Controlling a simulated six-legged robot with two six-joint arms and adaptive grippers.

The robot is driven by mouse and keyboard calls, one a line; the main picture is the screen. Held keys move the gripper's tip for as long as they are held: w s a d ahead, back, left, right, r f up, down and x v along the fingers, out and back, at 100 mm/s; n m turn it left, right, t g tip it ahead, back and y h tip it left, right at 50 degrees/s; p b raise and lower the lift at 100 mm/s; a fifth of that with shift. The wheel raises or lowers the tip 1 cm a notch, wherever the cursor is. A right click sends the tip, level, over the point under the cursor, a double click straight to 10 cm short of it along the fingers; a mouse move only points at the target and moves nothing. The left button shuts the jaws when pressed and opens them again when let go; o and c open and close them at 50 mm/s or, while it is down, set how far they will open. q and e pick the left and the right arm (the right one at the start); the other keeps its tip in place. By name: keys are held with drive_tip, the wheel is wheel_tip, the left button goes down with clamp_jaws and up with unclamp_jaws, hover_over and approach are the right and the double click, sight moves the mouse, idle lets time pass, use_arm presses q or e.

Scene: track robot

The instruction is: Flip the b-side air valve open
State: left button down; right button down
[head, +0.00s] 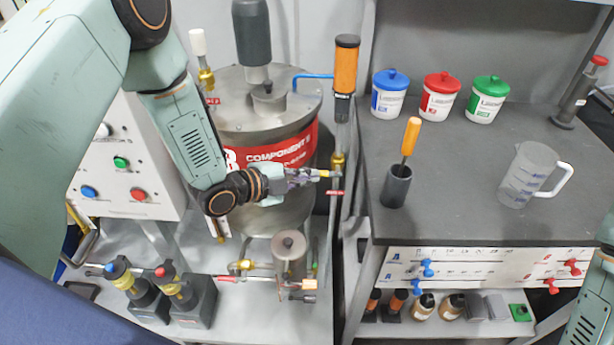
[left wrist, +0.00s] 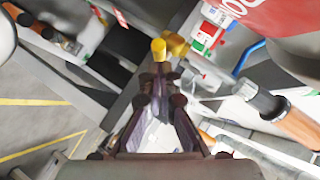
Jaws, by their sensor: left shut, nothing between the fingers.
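The b-side air valve (head: 338,160) is a brass fitting on the thin upright pipe to the right of the steel tank with the red "COMPONENT B" band (head: 290,151). Its small yellow handle (head: 325,173) points left, about level, above a red label. My left gripper (head: 314,175) reaches in from the left, shut and empty, with its tips at the handle. In the left wrist view, the yellow valve parts (left wrist: 158,49) lie just beyond the fingertips (left wrist: 160,76). I cannot tell whether they touch. My right gripper is out of view.
An orange-topped cylinder (head: 345,68) stands above the valve on the same pipe. A blue hose (head: 312,76) runs close by. Lower brass valves (head: 243,266) sit below the tank. The right bench (head: 450,190) holds tubs, a grey cup with a tool, and a jug.

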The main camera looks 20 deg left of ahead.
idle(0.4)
use_arm(q)
drive_tip(key=shift+f+h+b, duration=0.3)
drive_tip(key=shift+f+b, duration=0.05)
drive_tip(key=shift+b, duration=0.35)
drive_tip(key=shift+n, duration=0.3)
wheel_tip(320, 180, down, 7)
drive_tip(key=d+n+t+h+b, duration=0.2)
drive_tip(key=t+h+b, duration=0.1)
drive_tip(key=b, duration=0.7)
drive_tip(key=shift+w+d+n+b, duration=0.15)
drive_tip(key=shift+w+n+b, duration=0.15)
drive_tip(key=shift+w+b, duration=0.05)
drive_tip(key=shift+d, duration=0.1)
